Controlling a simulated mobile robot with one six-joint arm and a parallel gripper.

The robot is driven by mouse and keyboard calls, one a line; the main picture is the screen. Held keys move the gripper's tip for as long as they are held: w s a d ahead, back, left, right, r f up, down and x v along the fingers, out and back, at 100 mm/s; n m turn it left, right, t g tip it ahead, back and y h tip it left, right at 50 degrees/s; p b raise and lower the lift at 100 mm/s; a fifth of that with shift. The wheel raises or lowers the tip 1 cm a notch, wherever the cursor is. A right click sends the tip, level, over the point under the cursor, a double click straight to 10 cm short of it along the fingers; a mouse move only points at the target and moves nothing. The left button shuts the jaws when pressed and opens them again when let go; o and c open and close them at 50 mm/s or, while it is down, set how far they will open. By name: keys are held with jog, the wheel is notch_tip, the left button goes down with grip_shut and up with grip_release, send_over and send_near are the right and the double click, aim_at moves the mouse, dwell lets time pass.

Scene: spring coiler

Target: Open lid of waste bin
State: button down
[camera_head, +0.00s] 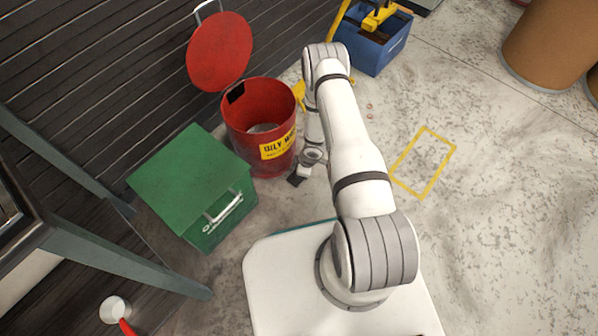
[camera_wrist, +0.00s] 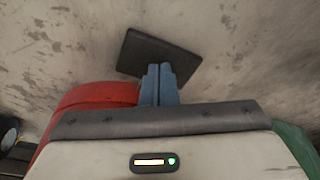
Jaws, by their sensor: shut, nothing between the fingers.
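The red waste bin (camera_head: 236,130) with a yellow label stands left of my arm in the head view. Its round red lid (camera_head: 219,52) is swung up and back toward the wall, so the mouth is uncovered. A dark flat pedal (camera_head: 294,180) sits low at the bin's front. My gripper (camera_wrist: 160,72) is shut and empty, its fingertips over the dark pedal (camera_wrist: 150,50) in the wrist view. I cannot tell whether they touch it. The red bin also shows in the wrist view (camera_wrist: 95,95), partly hidden by my gripper body.
A green box (camera_head: 185,170) with a handle stands close left of the bin. A blue crate (camera_head: 372,40) with yellow items stands behind my arm. Brown drums (camera_head: 550,45) are at the right. The floor right of my arm is clear, with a yellow marked rectangle (camera_head: 424,162).

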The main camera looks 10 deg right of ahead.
jog(key=shift+s+r, duration=0.1)
jog(key=shift+s+p+v, duration=0.2)
jog(key=shift+p+v, duration=0.95)
jog(key=shift+v, duration=0.4)
jog(key=shift+s+p+v, duration=0.25)
jog(key=shift+p+v, duration=0.9)
jog(key=shift+v, duration=0.35)
jog(key=shift+a, duration=0.15)
